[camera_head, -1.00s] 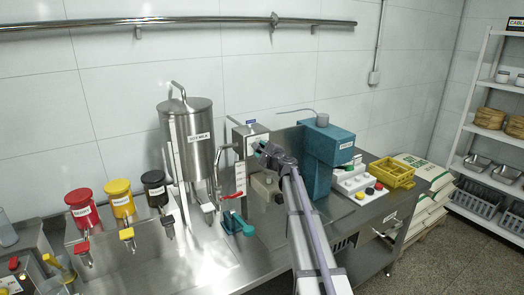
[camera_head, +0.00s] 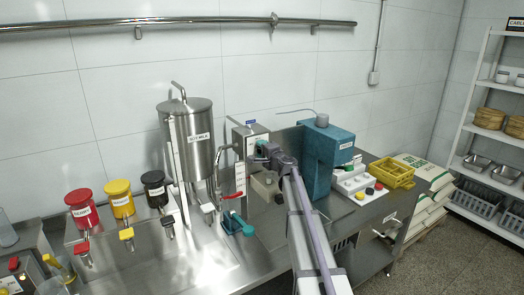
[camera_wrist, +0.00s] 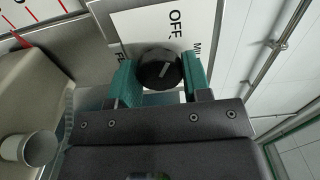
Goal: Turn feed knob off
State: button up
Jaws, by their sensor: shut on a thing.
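The feed knob (camera_wrist: 158,70) is black and round with a white pointer line, on a white label plate (camera_wrist: 205,20) printed OFF and MIN. In the wrist view its pointer slants up and right, toward the OFF and MIN side; the exact mark is hard to tell. My gripper (camera_wrist: 156,82) has its teal fingers on both sides of the knob and is shut on it. In the head view my gripper (camera_head: 262,147) is at the front of the grey control box (camera_head: 250,132), and it hides the knob.
The steel hopper tank (camera_head: 188,135) stands left of the box, with a red-handled valve (camera_head: 232,195) below. A teal machine (camera_head: 328,150) stands close on the right. A beige container (camera_head: 265,185) is under my gripper.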

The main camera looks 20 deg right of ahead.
jog(key=o, duration=0.9)
jog(key=shift+s, duration=0.1)
jog(key=s+d, duration=0.1)
jog(key=s, duration=0.9)
jog(key=shift+s+d, duration=0.15)
jog(key=shift+s, duration=0.1)
